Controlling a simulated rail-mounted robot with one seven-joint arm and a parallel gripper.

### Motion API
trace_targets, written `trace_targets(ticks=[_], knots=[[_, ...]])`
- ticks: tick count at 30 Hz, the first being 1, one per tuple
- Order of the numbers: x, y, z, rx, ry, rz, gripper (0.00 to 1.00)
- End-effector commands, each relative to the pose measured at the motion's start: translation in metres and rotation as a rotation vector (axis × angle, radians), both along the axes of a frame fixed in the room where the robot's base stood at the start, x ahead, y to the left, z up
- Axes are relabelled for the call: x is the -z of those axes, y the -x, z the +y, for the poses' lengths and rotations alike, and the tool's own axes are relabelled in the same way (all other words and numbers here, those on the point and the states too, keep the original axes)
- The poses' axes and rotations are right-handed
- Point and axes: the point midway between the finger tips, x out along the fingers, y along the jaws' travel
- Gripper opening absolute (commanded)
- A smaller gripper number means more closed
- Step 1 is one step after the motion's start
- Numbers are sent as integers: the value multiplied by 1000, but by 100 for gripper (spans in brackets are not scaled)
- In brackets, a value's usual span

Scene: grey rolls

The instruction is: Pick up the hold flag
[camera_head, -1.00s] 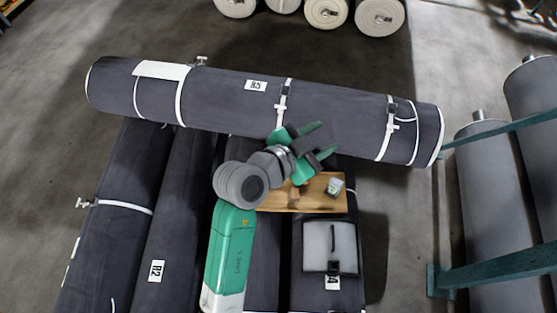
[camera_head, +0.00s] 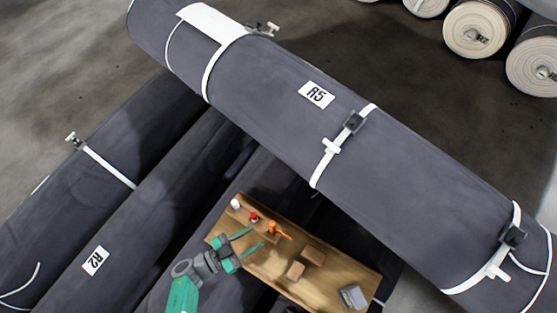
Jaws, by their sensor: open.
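A small orange item (camera_head: 276,229) lies or stands on the wooden board (camera_head: 340,268), with a thin part reaching to the right. It may be the hold flag, but it is too small to be sure. A red-topped item (camera_head: 254,217) and a small white item (camera_head: 235,204) stand to its upper left. My gripper (camera_head: 257,238) has its green fingers apart and nothing between them. The fingertips point toward the orange item, just lower left of it in the picture. I cannot tell how high the gripper is above the board.
Brown blocks (camera_head: 296,270) and a grey box (camera_head: 352,297) sit on the board to the right. The large grey roll R5 (camera_head: 270,95) lies across behind the board. Roll R2 (camera_head: 150,225) and others lie to the left.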

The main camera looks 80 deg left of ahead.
Motion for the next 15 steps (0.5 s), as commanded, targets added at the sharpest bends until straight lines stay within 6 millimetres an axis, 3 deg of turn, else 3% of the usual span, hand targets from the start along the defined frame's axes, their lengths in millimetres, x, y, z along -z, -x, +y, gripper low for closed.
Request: trace_targets(ticks=[3,8,15], knots=[[0,-15,7,2,-2,0,43],[0,-24,11,3,-2,0,43],[0,-62,26,4,-3,0,43]])
